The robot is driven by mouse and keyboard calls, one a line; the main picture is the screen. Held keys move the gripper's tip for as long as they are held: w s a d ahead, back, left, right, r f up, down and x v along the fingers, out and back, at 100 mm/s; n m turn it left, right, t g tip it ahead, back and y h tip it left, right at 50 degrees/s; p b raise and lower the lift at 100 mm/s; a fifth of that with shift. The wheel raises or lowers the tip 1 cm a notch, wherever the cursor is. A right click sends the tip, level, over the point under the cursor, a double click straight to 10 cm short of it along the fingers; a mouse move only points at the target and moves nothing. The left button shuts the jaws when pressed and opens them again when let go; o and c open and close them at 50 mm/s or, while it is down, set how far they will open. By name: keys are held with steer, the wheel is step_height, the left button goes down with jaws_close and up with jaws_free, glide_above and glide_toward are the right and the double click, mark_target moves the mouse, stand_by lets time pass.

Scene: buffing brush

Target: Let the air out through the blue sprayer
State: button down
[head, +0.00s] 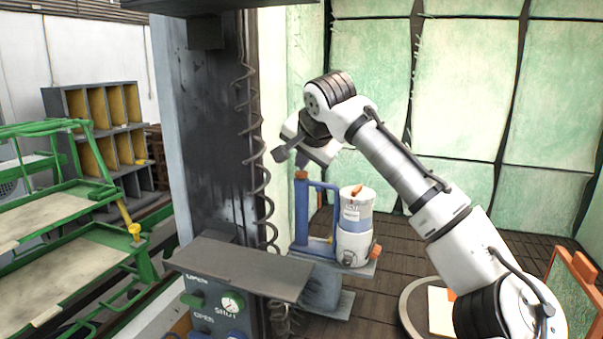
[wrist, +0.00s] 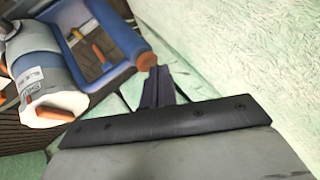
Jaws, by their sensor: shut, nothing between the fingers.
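The blue sprayer (head: 302,212) stands upright on a small grey shelf (head: 300,252), with an orange cap on top of its handle and a white labelled cup (head: 355,228) on its right side. In the wrist view the blue sprayer (wrist: 125,32) shows its orange-capped end close to my fingertips, with the white cup (wrist: 45,75) at the left. My gripper (head: 302,162) is just above the orange cap, pointing down. In the wrist view my gripper (wrist: 158,75) is shut and empty, beside the cap. I cannot tell whether it touches.
A dark column (head: 215,120) with a coiled hose (head: 262,150) stands left of the sprayer. A control box (head: 215,305) with a gauge and OPEN and SHUT labels is below left, under a grey ledge (head: 240,268). Green racks (head: 70,230) are far left.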

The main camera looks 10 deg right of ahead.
mark_target(302, 174)
steer(key=shift+f, duration=0.45)
stand_by(2.1)
steer(key=shift+r+p, duration=0.55)
steer(key=shift+r, duration=0.45)
step_height(302, 174, up, 3)
steer(key=shift+p, duration=1.15)
steer(key=shift+r, duration=0.95)
